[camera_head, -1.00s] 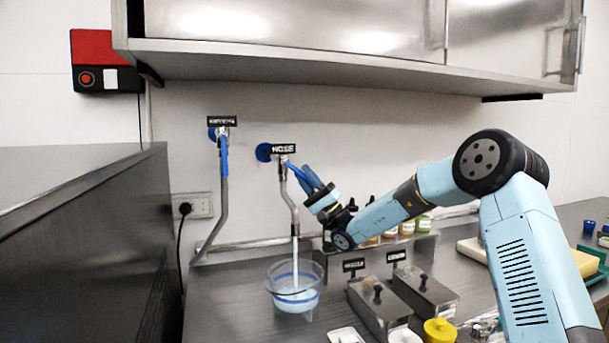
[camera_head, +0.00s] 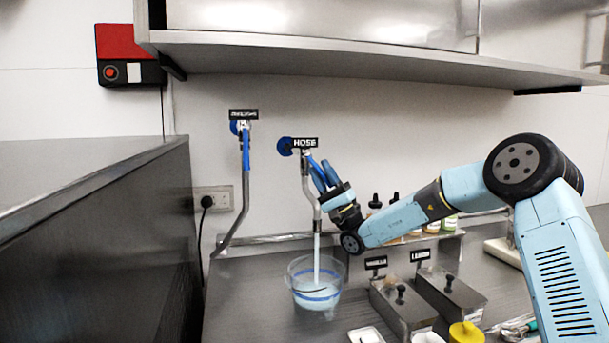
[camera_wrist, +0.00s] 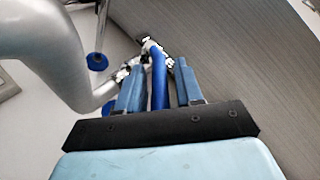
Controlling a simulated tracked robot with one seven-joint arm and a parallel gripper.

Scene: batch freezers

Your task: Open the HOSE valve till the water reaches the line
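The HOSE valve (camera_head: 285,146) is on the wall under its black HOSE sign (camera_head: 304,143). Its blue lever (camera_wrist: 158,78) lies between my gripper's two blue fingers in the wrist view. My gripper (camera_wrist: 159,82) is open, with narrow gaps on both sides of the lever. In the head view my gripper (camera_head: 324,174) is just right of the HOSE pipe (camera_head: 309,190). A pale stream runs from the pipe into a clear container (camera_head: 333,270) below. The container has a blue line (camera_head: 317,298) around it and holds pale water. I cannot tell exactly how the water level sits against the line.
A second valve with a blue lever (camera_head: 246,150) and its own pipe is to the left; its sign is hard to read. Lidded metal bins (camera_head: 400,305), small bottles (camera_head: 450,221) and a yellow-lidded jar (camera_head: 466,332) stand right of the container. A shelf (camera_head: 380,64) overhangs.

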